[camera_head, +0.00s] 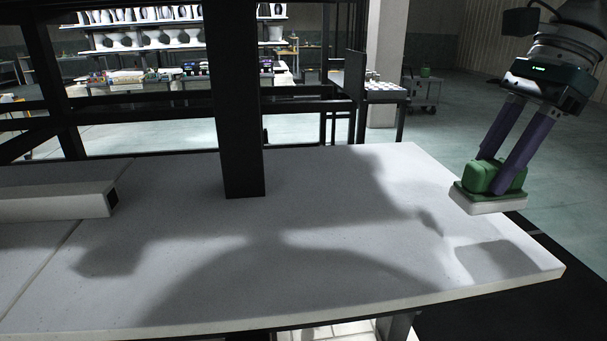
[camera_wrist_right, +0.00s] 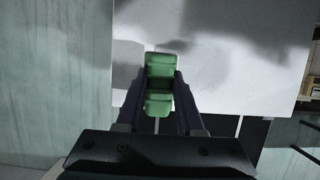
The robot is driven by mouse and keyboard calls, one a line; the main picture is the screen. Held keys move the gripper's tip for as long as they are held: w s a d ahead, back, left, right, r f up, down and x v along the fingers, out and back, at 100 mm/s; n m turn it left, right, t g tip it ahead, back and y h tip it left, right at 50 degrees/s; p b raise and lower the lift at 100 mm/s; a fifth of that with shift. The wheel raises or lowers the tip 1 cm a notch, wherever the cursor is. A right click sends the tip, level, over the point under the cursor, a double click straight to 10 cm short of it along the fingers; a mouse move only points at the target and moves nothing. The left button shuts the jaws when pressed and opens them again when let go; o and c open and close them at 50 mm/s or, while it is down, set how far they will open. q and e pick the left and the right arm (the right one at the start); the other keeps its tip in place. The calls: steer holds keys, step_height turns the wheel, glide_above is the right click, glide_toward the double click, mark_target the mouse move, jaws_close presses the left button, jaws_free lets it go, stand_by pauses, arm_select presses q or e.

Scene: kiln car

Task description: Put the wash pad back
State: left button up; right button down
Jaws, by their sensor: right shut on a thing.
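The wash pad (camera_head: 489,206) has a green grip block on top and a white pad underneath. My right gripper (camera_head: 497,177) is shut on the green block and holds the pad in the air near the right edge of the white kiln car deck (camera_head: 330,262). A shadow lies on the deck below it. In the right wrist view the green block (camera_wrist_right: 160,68) sits between the two fingers, over the deck edge; the white pad below it is hard to make out. My left gripper is not in view.
A dark upright post (camera_head: 241,110) stands at the deck's far middle. A white hollow beam (camera_head: 55,200) lies at the deck's left. A small table (camera_head: 384,92) with white items and loaded shelves (camera_head: 180,40) stand behind. The deck's middle and right are clear.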

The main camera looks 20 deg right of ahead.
steer(key=w+a, duration=0.1)
steer(key=a, duration=0.2)
steer(key=a+p, duration=0.1)
steer(key=a, duration=0.3)
steer(key=w+a+p, duration=0.1)
steer(key=a, duration=0.3)
steer(key=shift+w, duration=0.35)
step_height(320, 180, down, 4)
steer(key=shift+a+r+p, duration=0.1)
steer(key=shift+r+p, duration=0.15)
steer(key=shift+p, duration=0.25)
steer(key=shift+f, duration=0.15)
steer(key=c, duration=0.5)
jaws_free()
steer(key=shift+c, duration=0.2)
